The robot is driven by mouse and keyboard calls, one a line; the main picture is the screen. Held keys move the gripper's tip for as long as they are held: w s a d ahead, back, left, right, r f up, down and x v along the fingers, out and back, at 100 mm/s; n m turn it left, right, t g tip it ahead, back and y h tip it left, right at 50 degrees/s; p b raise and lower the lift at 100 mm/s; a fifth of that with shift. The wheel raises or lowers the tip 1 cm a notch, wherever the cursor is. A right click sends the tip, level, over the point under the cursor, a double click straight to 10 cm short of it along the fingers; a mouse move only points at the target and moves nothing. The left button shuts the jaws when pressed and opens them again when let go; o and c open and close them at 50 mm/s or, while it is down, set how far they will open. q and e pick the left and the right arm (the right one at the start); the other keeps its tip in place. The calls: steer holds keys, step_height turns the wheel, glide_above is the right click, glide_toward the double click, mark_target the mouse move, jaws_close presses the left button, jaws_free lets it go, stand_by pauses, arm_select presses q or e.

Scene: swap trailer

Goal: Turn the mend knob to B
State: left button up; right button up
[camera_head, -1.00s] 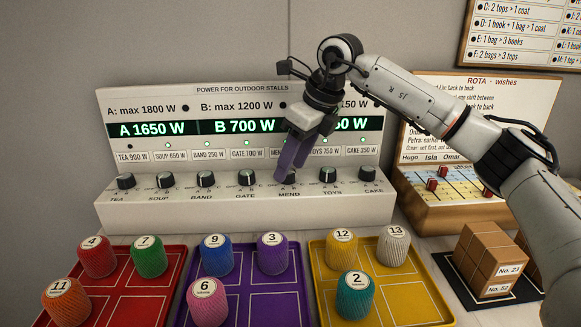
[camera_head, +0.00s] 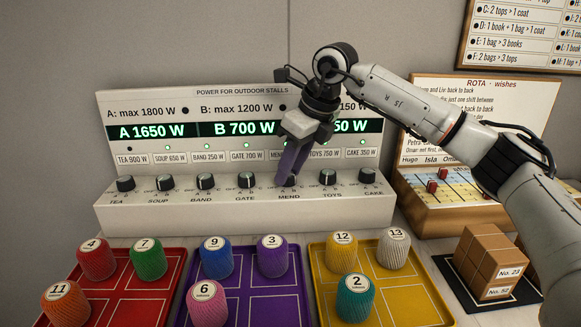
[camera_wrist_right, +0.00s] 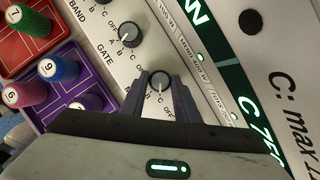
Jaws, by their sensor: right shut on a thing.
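The mend knob (camera_wrist_right: 160,79) is a dark round knob on the light sloped front of the power panel (camera_head: 150,216), above the label MEND. My right gripper (camera_head: 287,181) reaches down to it, and in the right wrist view its two fingers (camera_wrist_right: 162,92) are shut on the knob from both sides. In the head view the fingers hide most of the knob. I cannot tell for sure which letter its pale mark faces. The display (camera_head: 155,130) reads A 1650 W and B 700 W; my gripper partly covers the C reading.
The gate knob (camera_head: 246,180) and the toys knob (camera_head: 327,176) sit close on either side. Red, purple (camera_head: 265,312) and yellow trays with numbered spools stand in front. Brown boxes (camera_head: 487,255) and the rota board (camera_head: 460,90) are at the right.

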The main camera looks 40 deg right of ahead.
steer(key=m, duration=0.2)
steer(key=m+h+p, duration=0.1)
steer(key=m, duration=0.1)
steer(key=shift+a+h, duration=0.2)
steer(key=shift+h, duration=0.1)
steer(key=shift+m+h, duration=0.6)
steer(key=shift+m, duration=1)
steer(key=o, duration=1)
steer(key=shift+o, duration=0.2)
steer(key=p+v, duration=0.1)
steer(key=v, duration=0.9)
steer(key=shift+r, duration=0.15)
